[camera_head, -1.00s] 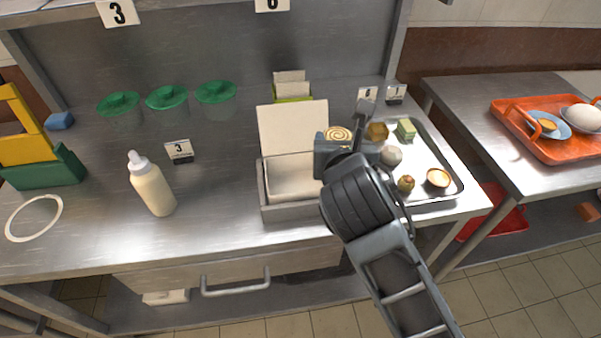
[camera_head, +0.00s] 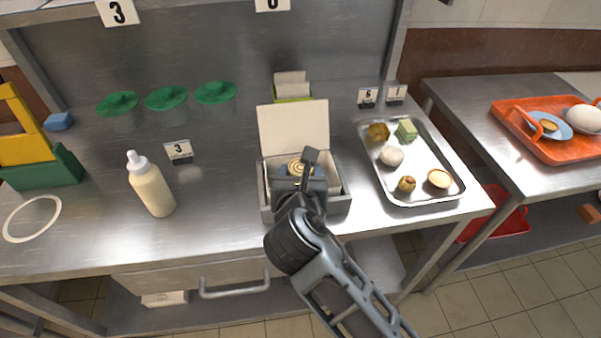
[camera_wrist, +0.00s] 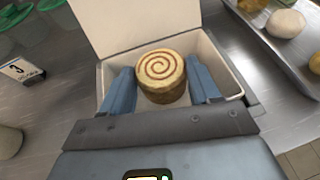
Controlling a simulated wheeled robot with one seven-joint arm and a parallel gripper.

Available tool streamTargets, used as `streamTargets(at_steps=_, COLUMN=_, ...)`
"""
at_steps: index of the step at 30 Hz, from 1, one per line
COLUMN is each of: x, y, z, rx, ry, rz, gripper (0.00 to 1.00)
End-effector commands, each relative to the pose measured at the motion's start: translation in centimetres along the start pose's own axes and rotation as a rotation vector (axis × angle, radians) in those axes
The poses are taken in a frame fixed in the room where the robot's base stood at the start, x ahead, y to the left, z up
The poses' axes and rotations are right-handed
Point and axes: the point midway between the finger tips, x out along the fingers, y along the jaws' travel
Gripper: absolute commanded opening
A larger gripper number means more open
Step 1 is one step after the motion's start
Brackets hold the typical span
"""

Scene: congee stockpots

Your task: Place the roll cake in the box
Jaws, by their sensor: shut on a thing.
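The roll cake (camera_wrist: 161,75), a short cylinder with a brown spiral on its cream top, is held upright between the fingers of my gripper (camera_wrist: 161,88). In the head view the roll cake (camera_head: 298,167) shows just beyond my gripper (camera_head: 300,176), over the box. The open box (camera_head: 266,200) has pale inner walls and a raised cream lid (camera_head: 293,129) at its back. In the wrist view the box (camera_wrist: 230,75) surrounds the cake and fingertips. I cannot tell whether the cake touches the box floor, as my gripper hides its lower part.
A metal tray (camera_head: 419,170) with several pastries stands right of the box. A cream squeeze bottle (camera_head: 151,186) stands to the left. Green-lidded containers (camera_head: 166,97) line the back left. The counter between bottle and box is clear.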

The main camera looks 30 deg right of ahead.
Motion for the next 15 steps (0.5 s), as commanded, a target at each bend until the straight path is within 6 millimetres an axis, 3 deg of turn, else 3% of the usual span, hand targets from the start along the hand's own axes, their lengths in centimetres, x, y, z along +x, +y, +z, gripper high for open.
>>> streamTargets(at_steps=15, x=0.4, y=0.0, z=-0.9, rx=-0.001, ry=0.0, rz=-0.001, gripper=0.31)
